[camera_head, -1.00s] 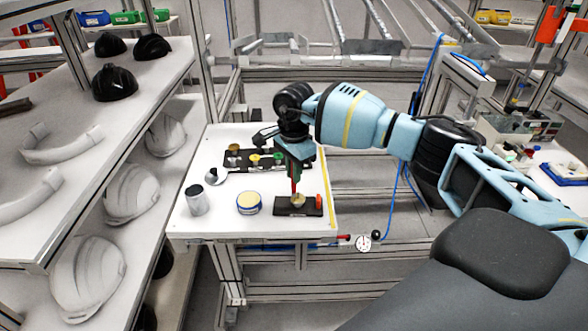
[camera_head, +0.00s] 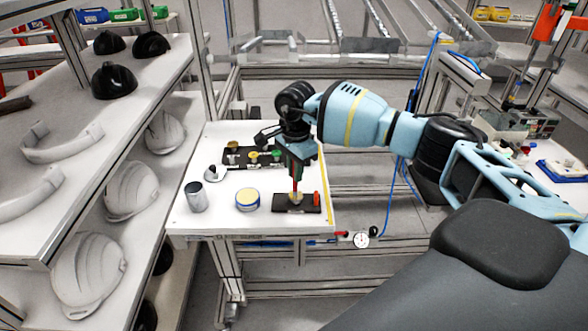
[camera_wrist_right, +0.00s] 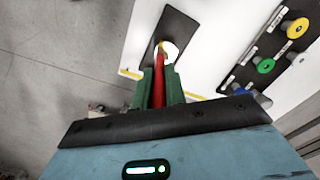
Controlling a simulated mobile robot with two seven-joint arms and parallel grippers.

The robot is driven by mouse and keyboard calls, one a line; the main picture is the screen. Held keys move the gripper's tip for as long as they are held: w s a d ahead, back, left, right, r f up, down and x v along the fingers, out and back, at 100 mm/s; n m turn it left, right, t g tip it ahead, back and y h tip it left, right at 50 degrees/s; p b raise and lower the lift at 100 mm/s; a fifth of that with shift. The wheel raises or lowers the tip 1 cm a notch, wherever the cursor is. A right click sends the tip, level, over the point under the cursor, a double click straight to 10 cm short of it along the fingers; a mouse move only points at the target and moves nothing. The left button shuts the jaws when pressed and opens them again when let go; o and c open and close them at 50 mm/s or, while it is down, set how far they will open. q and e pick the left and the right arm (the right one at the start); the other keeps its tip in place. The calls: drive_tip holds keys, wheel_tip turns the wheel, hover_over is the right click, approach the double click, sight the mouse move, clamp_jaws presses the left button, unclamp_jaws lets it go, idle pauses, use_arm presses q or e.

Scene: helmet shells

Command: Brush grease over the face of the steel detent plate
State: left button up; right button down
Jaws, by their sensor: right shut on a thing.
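My right gripper (camera_head: 297,170) points down over the white table and is shut on a red-handled brush (camera_head: 296,184). In the right wrist view the green fingers (camera_wrist_right: 159,88) close around the brush (camera_wrist_right: 158,70). The brush's tip meets or hangs just over a small round pale piece, seemingly the steel detent plate (camera_wrist_right: 172,53), on a black base (camera_head: 283,208). The detent plate (camera_head: 297,198) is partly hidden by the brush, and I cannot tell how much grease is on it. My left gripper is not in view.
A metal cup (camera_head: 196,196) stands at the table's left. A black strip with coloured knobs (camera_head: 252,157) lies behind. A shelf (camera_head: 150,85) with helmet shells is on the left.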

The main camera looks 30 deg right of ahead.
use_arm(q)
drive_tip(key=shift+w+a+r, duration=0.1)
use_arm(e)
drive_tip(key=shift+s+d, duration=0.2)
drive_tip(key=shift+d, duration=0.2)
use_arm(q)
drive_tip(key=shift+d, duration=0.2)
use_arm(e)
drive_tip(key=shift+d, duration=0.4)
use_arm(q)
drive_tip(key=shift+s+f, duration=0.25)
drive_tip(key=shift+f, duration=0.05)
use_arm(e)
drive_tip(key=shift+w+d+f, duration=0.1)
drive_tip(key=shift+w, duration=0.1)
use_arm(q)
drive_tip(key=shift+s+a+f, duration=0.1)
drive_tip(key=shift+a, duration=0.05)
use_arm(e)
drive_tip(key=shift+w+d, duration=0.1)
use_arm(q)
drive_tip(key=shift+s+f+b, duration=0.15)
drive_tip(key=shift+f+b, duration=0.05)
drive_tip(key=shift+b, duration=0.1)
use_arm(e)
drive_tip(key=shift+w, duration=0.15)
